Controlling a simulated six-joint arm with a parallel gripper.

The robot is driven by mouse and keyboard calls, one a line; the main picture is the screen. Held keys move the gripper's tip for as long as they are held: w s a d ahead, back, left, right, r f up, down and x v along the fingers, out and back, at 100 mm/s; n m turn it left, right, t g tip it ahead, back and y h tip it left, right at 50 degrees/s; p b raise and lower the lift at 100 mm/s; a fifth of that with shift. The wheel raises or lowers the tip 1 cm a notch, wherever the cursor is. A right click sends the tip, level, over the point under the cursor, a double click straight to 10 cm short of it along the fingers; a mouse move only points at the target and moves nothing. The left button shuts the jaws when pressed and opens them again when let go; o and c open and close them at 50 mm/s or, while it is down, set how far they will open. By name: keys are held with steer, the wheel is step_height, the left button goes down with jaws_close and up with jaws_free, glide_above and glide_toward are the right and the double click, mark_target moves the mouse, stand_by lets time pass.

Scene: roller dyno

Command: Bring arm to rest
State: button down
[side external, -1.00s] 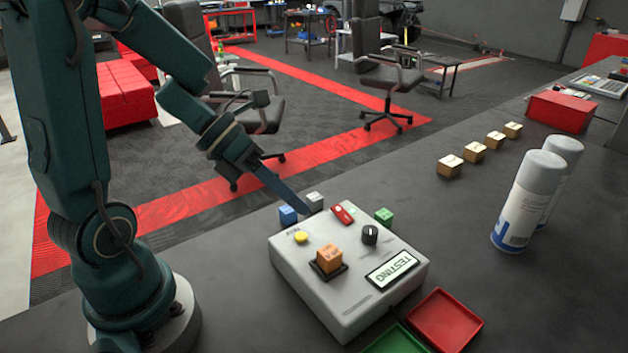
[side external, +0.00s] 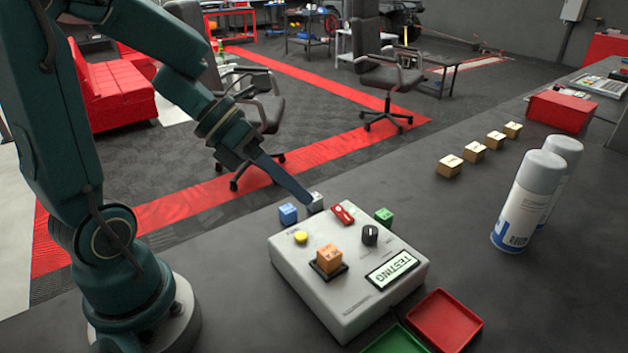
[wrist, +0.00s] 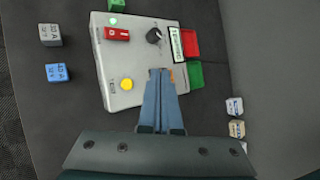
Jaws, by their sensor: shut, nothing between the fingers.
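My gripper (side external: 308,199) is shut and empty, its long blue-grey fingers together. In the side view its tips are in front of or above the grey cube (side external: 316,201), near the back edge of the test box; I cannot tell the exact gap. In the wrist view the shut fingers (wrist: 161,75) overlap the box (wrist: 120,98). The light grey test box (side external: 350,295) has a yellow button (side external: 300,237), a red switch (side external: 343,213), a black knob (side external: 370,235) and a display reading TESTING (side external: 391,270). An orange cube (side external: 329,258) sits on its dark pad.
A blue cube (side external: 288,214) and a green cube (side external: 384,215) stand behind the box. Red (side external: 445,318) and green (side external: 396,341) trays lie at its front right. Several wooden cubes (side external: 450,166), spray cans (side external: 522,205) and a red case (side external: 561,111) stand to the right.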

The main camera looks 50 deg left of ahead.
steer(key=w+r+n+t+y, duration=0.3)
steer(key=r+n+t, duration=0.2)
steer(key=r+n, duration=0.25)
steer(key=w+r+n+t+y, duration=0.3)
steer(key=r+n+t, duration=0.25)
steer(key=n, duration=0.25)
steer(key=s+f+n+g, duration=0.5)
steer(key=s+n, duration=0.2)
steer(key=n, duration=0.4)
steer(key=s+d+f+n+g+y, duration=0.1)
steer(key=s+f+n+g, duration=0.4)
steer(key=n, duration=0.6)
steer(key=s+g, duration=0.1)
steer(key=s, duration=0.1)
steer(key=shift+s+d+f, duration=0.25)
steer(key=shift+s+f, duration=0.15)
